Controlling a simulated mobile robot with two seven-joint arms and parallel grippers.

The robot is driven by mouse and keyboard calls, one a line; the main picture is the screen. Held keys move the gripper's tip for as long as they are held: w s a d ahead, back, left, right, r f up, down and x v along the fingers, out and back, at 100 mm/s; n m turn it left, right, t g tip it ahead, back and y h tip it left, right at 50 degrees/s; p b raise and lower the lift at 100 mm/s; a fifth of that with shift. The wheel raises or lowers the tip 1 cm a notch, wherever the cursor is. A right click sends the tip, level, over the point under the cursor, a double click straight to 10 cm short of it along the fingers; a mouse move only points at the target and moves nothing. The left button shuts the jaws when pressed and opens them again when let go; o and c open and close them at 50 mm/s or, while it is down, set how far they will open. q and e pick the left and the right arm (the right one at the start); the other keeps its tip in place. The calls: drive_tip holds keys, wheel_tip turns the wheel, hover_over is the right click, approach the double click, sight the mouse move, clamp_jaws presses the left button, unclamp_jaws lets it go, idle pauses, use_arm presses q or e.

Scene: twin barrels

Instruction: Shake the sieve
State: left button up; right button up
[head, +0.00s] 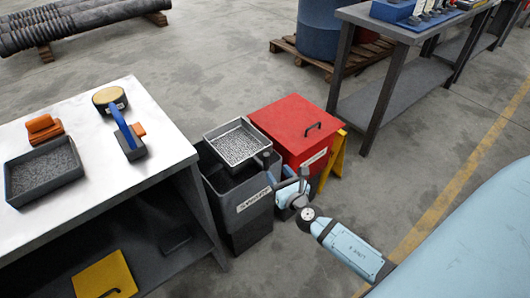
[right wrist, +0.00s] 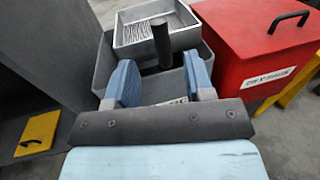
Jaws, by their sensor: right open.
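The sieve (head: 238,143) is a square light-grey tray with a speckled mesh floor, sitting over the top of a dark grey bin (head: 252,222). It also shows in the right wrist view (right wrist: 132,44). Its dark upright handle (right wrist: 161,42) is on the side toward my right gripper. My right gripper (head: 283,180) is open at the right side of the bin. In the right wrist view its two blue fingers (right wrist: 160,82) are apart, with the handle just beyond and between their tips, no contact visible. My left gripper is not in view.
A red lidded bin (head: 300,122) stands close on the right, with a yellow board (head: 333,160) beside it. A white-topped table (head: 95,130) on the left holds a gravel tray (head: 42,172), a brush (head: 130,142) and smaller items. Another workbench (head: 395,22) stands behind.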

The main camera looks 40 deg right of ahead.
sight(268, 160)
drive_tip(key=w, duration=0.6)
drive_tip(key=w+d, duration=0.1)
drive_tip(key=w, duration=0.2)
drive_tip(key=shift+w+d, duration=0.1)
drive_tip(key=shift+w, duration=0.3)
drive_tip(key=shift+c, duration=0.3)
